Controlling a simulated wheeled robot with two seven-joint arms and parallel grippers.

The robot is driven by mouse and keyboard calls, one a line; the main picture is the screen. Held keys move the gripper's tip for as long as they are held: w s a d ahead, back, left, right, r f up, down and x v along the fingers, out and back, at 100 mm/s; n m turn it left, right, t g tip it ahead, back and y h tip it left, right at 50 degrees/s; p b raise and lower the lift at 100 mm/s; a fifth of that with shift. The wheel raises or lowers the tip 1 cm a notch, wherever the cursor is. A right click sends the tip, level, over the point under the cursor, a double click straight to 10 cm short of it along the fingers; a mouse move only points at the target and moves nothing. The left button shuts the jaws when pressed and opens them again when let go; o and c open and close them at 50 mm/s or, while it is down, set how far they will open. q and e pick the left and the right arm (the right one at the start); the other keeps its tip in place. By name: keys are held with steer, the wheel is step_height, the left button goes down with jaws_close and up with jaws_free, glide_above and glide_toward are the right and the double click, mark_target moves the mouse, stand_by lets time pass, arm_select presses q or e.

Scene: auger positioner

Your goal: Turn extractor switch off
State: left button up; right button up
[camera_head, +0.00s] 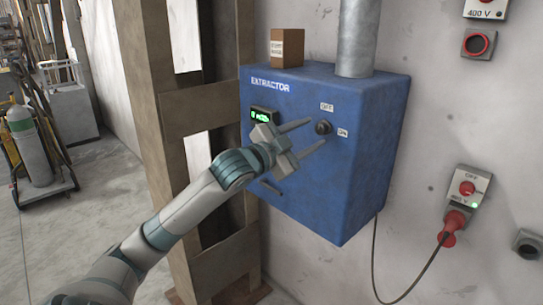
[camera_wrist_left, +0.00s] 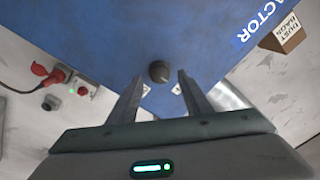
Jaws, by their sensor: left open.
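The extractor (camera_head: 300,190) is a blue wall-mounted box with a lit green display at its upper left. Its switch (camera_head: 323,127) is a dark round knob on the front, between an OFF label above and an ON label (camera_head: 342,133) to its lower right. My left gripper (camera_head: 318,135) is open, with its two fingers pointing at the knob. In the left wrist view the knob (camera_wrist_left: 159,71) lies just beyond and between the open fingertips, with a gap to each side; I see no contact. My right gripper is not in view.
A cardboard dust bags box (camera_head: 287,48) stands on the extractor beside a grey pipe (camera_head: 358,38). A red 400 V plug (camera_head: 452,222) with a cable is at the right on the wall. A wooden post stands at the left. A gas cylinder (camera_head: 28,145) stands further left.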

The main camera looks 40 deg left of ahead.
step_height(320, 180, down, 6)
steer(key=b, duration=0.5)
arm_select(q)
steer(key=s+a+b, duration=0.1)
steer(key=s+b, duration=0.6)
steer(key=s, duration=0.7)
steer(key=shift+s+f, duration=0.25)
steer(key=shift+f, duration=0.05)
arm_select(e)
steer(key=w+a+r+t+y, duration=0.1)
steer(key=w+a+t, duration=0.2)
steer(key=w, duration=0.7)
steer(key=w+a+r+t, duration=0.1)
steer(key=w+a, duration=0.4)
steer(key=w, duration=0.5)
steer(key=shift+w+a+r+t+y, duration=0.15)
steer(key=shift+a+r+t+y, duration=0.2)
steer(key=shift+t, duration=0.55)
arm_select(q)
steer(key=shift+a, duration=0.1)
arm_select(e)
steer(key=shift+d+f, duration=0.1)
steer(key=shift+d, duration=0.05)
